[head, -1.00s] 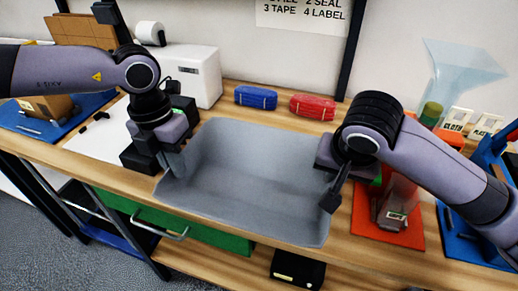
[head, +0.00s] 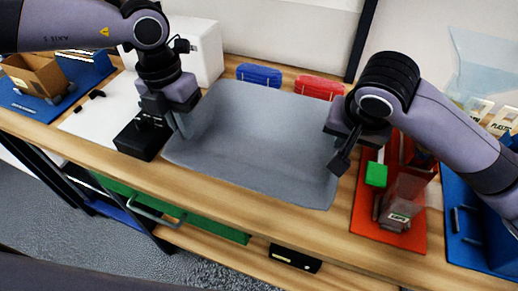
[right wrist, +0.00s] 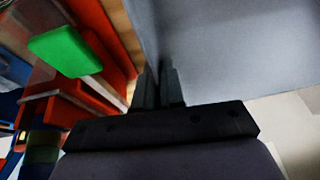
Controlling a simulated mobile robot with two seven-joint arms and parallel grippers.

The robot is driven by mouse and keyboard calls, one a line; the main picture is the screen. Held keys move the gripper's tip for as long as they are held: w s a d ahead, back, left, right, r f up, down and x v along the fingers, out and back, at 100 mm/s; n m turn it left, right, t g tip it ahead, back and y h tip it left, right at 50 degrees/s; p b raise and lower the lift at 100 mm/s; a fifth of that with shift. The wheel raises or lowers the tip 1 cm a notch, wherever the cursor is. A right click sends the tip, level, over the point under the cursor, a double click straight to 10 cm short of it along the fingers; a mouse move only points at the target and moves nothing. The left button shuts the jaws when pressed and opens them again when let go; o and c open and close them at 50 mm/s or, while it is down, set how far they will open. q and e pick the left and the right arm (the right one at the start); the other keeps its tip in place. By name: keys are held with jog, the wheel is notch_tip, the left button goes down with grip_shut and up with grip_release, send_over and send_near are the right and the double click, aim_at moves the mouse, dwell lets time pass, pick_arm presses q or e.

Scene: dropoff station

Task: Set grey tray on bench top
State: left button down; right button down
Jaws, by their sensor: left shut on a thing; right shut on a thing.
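The grey tray (head: 255,140) is an empty, shallow tray over the middle of the wooden bench top (head: 250,215). My left gripper (head: 181,122) is shut on its left rim. My right gripper (head: 341,158) is shut on its right rim. In the right wrist view, the tray wall (right wrist: 235,45) runs between the fingers of my right gripper (right wrist: 160,85). The tray's near edge lies inside the bench's front edge in the head view. I cannot tell whether its underside touches the wood.
Blue (head: 259,75) and red (head: 319,87) cases lie behind the tray. An orange-red mat (head: 370,215) with a green block (head: 376,174) and a clear container is close on the right. A white board (head: 100,122) is on the left. A green drawer (head: 150,210) is below.

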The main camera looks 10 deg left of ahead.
aim_at(188, 146)
pick_arm(q)
jog(key=shift+a+f, duration=0.15)
jog(key=shift+f, duration=0.05)
pick_arm(e)
jog(key=shift+d+f, duration=0.1)
jog(key=shift+f, duration=0.1)
